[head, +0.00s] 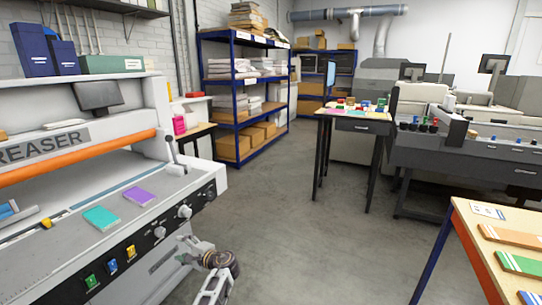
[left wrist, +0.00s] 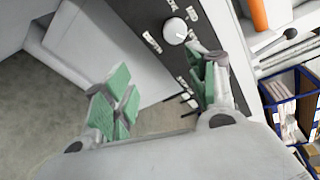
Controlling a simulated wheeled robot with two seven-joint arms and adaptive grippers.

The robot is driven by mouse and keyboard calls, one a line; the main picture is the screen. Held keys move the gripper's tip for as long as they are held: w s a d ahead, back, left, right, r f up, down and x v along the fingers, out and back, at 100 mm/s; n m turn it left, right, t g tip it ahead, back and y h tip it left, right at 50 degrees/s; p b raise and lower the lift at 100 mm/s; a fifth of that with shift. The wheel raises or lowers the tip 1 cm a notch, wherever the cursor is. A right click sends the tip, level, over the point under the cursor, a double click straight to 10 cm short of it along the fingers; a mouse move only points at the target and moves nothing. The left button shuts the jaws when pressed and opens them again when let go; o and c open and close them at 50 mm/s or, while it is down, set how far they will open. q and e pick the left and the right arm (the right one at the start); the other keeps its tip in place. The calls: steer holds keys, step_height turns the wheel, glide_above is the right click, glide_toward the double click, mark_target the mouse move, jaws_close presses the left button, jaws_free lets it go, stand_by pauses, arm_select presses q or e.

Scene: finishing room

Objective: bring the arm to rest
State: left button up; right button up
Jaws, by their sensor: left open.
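My left gripper (left wrist: 161,92) is open in the left wrist view. Its two green-padded fingers stand apart with nothing between them. It is close to the front control panel of the creaser (left wrist: 200,60), near a white knob (left wrist: 174,27). In the head view my left arm (head: 219,263) shows at the bottom, beside the right front corner of the creaser (head: 125,218). A teal pad (head: 101,217) and a purple pad (head: 139,196) lie on the creaser's front ledge, clear of the gripper. My right gripper is not in view.
A blue shelf rack (head: 236,127) with boxes and paper stands at the back. A small dark table (head: 352,126) with coloured items is at centre right. A wooden table (head: 470,228) with coloured pieces is at front right. The grey floor (head: 300,240) between is clear.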

arm_select(q)
steer(key=s+d+f+m+h+p, duration=0.1)
steer(key=s+d+f+h+p, duration=0.2)
steer(key=f, duration=0.6)
steer(key=s+f+h+p, duration=0.25)
steer(key=s+f, duration=0.25)
steer(key=f, duration=0.4)
steer(key=s+d+f+g+h+p, duration=0.35)
steer(key=s+f+p, duration=0.25)
steer(key=s+f, duration=0.65)
steer(key=s+d+f+n+g+h+p, duration=0.1)
steer(key=s+n+p, duration=0.3)
steer(key=s, duration=1.7)
steer(key=s+d+f+n+g+h+p, duration=0.1)
steer(key=s+p, duration=0.6)
steer(key=s, duration=1.4)
step_height(320, 180, down, 3)
steer(key=n+g+h, duration=0.1)
steer(key=n+h, duration=0.1)
steer(key=n, duration=0.1)
steer(key=shift+d+r+n+h, duration=0.2)
steer(key=shift+n+h, duration=0.1)
steer(key=shift+h, duration=0.1)
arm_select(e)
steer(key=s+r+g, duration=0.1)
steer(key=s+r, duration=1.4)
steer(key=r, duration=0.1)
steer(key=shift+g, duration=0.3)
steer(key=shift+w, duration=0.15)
